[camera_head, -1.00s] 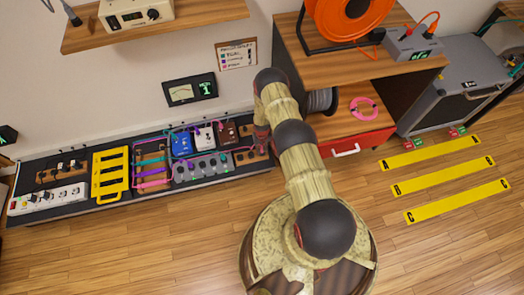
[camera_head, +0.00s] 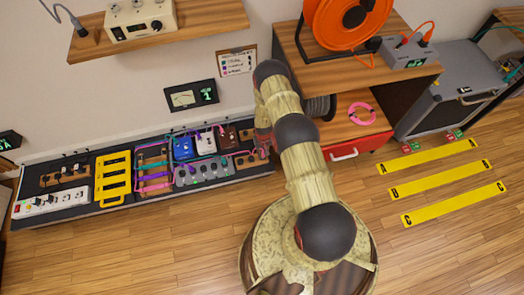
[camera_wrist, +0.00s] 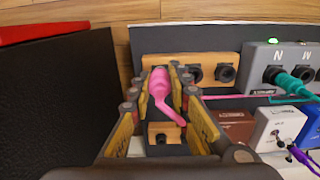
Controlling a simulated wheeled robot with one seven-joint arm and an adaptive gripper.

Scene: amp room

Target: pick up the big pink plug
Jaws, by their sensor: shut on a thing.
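The big pink plug (camera_wrist: 160,84) is between the fingers of my gripper (camera_wrist: 162,100) in the wrist view. The fingers are shut on it, one on each side. A pink cable (camera_wrist: 225,97) leads off to the right. The plug stands over the left part of a wooden socket strip (camera_wrist: 215,60) with black round sockets; I cannot tell whether its tip sits in a socket. In the head view my gripper (camera_head: 262,140) is at the right end of the black pedalboard (camera_head: 235,177), largely hidden by my arm.
A grey pedal (camera_wrist: 285,58) with a teal plug, a brown pedal (camera_wrist: 237,128) and a white pedal (camera_wrist: 278,128) sit close on the right. In the head view, the red drawer (camera_head: 357,143) and wooden cabinet (camera_head: 350,72) stand right of my arm.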

